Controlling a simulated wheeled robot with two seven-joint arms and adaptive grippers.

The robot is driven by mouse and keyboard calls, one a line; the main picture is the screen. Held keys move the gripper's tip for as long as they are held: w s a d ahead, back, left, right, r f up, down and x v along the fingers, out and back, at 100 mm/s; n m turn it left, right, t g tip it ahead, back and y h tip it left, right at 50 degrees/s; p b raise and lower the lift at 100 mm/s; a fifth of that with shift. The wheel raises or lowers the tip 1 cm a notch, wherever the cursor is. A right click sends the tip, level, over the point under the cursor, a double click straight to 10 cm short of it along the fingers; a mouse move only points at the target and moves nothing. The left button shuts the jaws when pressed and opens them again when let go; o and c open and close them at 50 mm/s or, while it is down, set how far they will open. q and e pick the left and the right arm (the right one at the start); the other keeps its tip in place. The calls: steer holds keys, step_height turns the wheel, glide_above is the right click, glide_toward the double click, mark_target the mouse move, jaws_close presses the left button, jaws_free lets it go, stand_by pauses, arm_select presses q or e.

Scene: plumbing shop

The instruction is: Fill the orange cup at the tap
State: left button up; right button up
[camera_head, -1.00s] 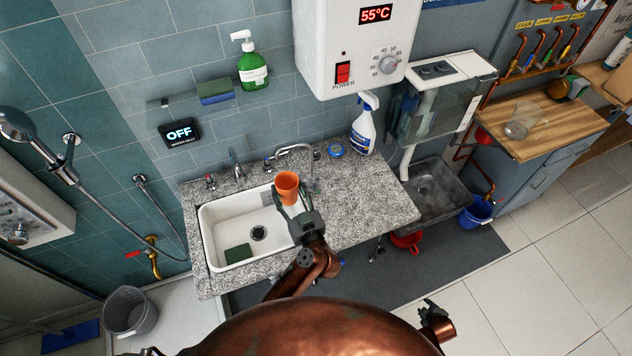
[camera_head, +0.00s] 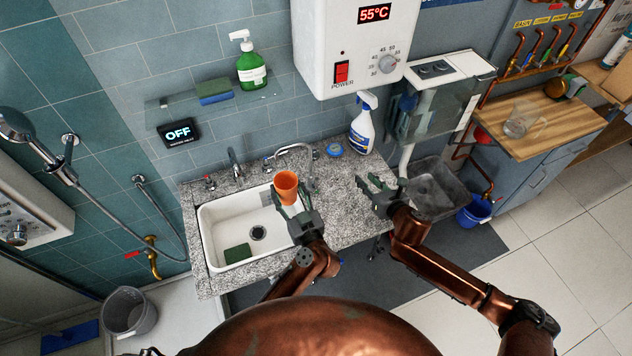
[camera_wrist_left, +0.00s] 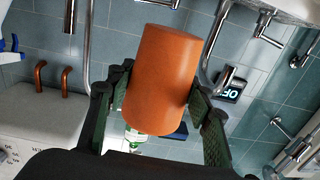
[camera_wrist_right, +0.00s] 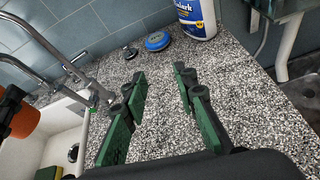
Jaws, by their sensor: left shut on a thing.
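The orange cup (camera_head: 286,186) is held over the right part of the white sink (camera_head: 207,235), by the curved chrome tap spout (camera_head: 297,148). The cup also shows in the left wrist view (camera_wrist_left: 163,80), between my green finger pads. I cannot see inside it clearly or tell whether its mouth is under the outlet. My left gripper (camera_head: 290,206) is shut on the cup. My right gripper (camera_head: 373,186) is open and empty above the speckled counter, right of the sink; its spread fingers show in the right wrist view (camera_wrist_right: 160,100). No water stream is visible.
A red-marked tap handle (camera_head: 209,182) and a blue-marked one (camera_head: 268,163) stand behind the sink. A spray bottle (camera_head: 362,130) and a blue round tin (camera_head: 335,150) stand at the counter's back. A green sponge (camera_head: 237,253) lies in the sink. The display (camera_head: 179,133) reads OFF.

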mark_target(317, 189)
steer(key=s+a+r+n+g+y, duration=0.15)
steer(key=s+a+r+n, duration=0.25)
steer(key=s+a, duration=0.6)
steer(key=shift+t+y, duration=0.25)
steer(key=shift+y, duration=0.1)
steer(key=x, duration=1.2)
steer(key=shift+f, duration=0.15)
steer(key=shift+c, duration=0.4)
jaws_close()
